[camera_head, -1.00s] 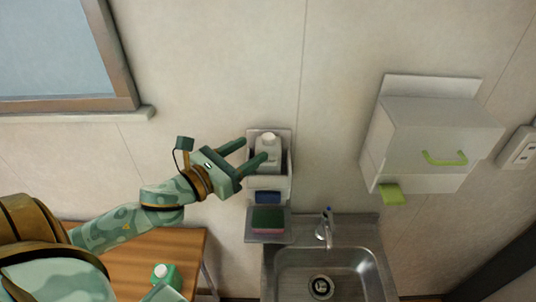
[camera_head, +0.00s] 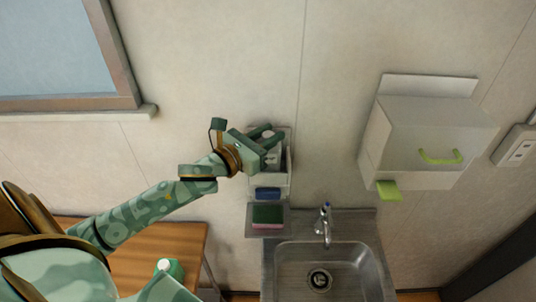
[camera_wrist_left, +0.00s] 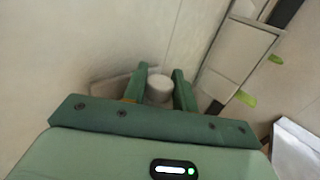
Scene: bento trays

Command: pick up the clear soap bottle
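The soap bottle (camera_head: 273,157), pale with a white cap, stands in the upper holder of a small wall rack (camera_head: 283,180). My left gripper (camera_head: 272,138) is at the rack, its two green fingers reaching over the holder on either side of the bottle top. In the left wrist view the pale round bottle top (camera_wrist_left: 160,86) sits between the fingertips (camera_wrist_left: 161,75), with what looks like a narrow gap beside them. The fingers look open. The gripper hides part of the bottle in the head view.
Below the holder are a blue item (camera_head: 268,193) and a sponge (camera_head: 267,214) on a shelf. A steel sink (camera_head: 290,262) with a tap (camera_head: 325,222) lies underneath. A white dispenser box (camera_head: 425,140) hangs right.

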